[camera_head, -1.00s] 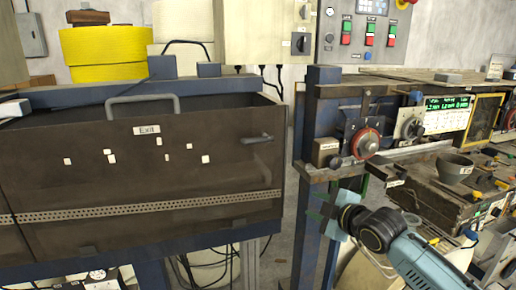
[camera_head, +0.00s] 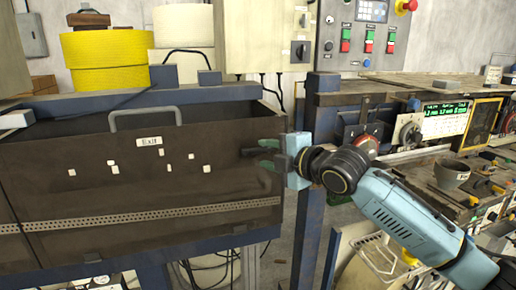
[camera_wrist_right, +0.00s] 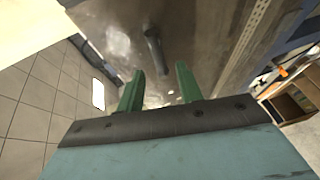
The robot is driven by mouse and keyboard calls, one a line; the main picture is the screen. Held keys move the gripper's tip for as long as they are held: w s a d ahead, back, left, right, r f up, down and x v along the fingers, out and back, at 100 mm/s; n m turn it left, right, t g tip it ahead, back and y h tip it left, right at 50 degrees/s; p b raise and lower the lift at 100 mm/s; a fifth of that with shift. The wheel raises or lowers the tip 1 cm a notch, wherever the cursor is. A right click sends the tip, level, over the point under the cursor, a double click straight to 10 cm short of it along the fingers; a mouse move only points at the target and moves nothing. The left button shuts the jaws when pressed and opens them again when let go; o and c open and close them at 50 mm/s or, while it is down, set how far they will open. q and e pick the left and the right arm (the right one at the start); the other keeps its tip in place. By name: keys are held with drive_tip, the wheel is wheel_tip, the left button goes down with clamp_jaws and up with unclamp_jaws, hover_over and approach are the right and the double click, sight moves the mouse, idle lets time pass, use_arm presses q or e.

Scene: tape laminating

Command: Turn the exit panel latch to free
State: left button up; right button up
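The exit panel (camera_head: 120,195) is a dark brown board with a white label and a grey handle on top, at the left of the head view. Its latch (camera_head: 247,152) is a small dark lever at the panel's upper right, partly covered by my gripper. My right gripper (camera_head: 261,153) is at the latch, its green fingers pointing left. In the right wrist view the fingers (camera_wrist_right: 159,84) are apart with nothing between them. The latch lever (camera_wrist_right: 153,48) shows just beyond the fingertips, near the gap between them. Contact cannot be told. My left gripper is out of view.
A blue post (camera_head: 306,225) stands right of the panel. A workbench with a dial (camera_head: 408,131), a green display (camera_head: 446,119) and a grey cup (camera_head: 452,173) lies to the right. Yellow rolls (camera_head: 103,55) sit behind the panel.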

sight(257, 151)
drive_tip(key=shift+p+x, duration=0.3)
drive_tip(key=shift+x, duration=1.75)
clamp_jaws()
